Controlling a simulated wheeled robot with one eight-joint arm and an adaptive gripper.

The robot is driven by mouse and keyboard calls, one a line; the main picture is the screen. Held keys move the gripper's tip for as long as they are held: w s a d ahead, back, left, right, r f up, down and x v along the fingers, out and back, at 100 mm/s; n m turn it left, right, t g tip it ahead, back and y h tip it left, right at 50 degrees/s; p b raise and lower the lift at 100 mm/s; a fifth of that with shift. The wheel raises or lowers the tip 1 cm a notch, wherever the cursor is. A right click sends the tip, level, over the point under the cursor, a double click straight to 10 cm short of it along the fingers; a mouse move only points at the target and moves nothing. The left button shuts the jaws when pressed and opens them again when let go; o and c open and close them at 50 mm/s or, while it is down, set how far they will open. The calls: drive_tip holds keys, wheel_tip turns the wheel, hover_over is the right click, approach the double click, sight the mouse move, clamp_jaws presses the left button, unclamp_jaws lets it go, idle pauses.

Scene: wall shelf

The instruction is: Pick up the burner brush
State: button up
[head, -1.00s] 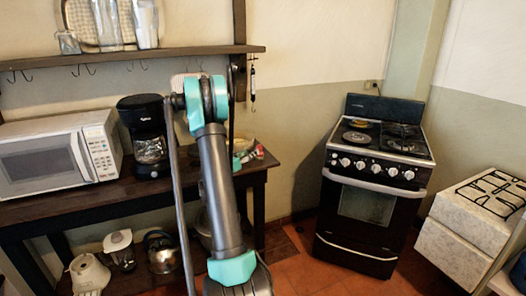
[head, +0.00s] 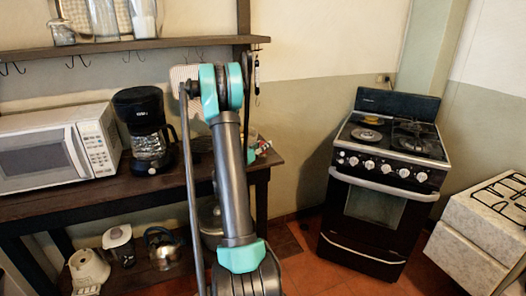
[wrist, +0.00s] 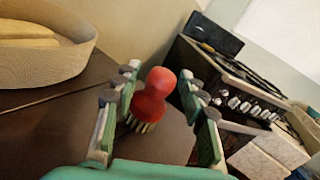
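The burner brush (wrist: 153,92), with a round red knob handle and pale bristles below, stands upright on the dark wooden table in the wrist view. My gripper (wrist: 160,76) is open, its green fingers with grey pads on either side of the brush. There is a visible gap on the right; the left finger is close to the brush, and I cannot tell if it touches. In the head view my arm hides most of the gripper, and I cannot make out the brush clearly.
A woven basket (wrist: 45,62) sits left of the brush. On the table (head: 95,205) stand a coffee maker (head: 147,130) and a microwave (head: 55,150). A shelf (head: 150,43) with hooks is above. A stove (head: 375,195) stands at the right.

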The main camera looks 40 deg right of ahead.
clamp_jaws()
drive_tip(key=shift+r, duration=0.1)
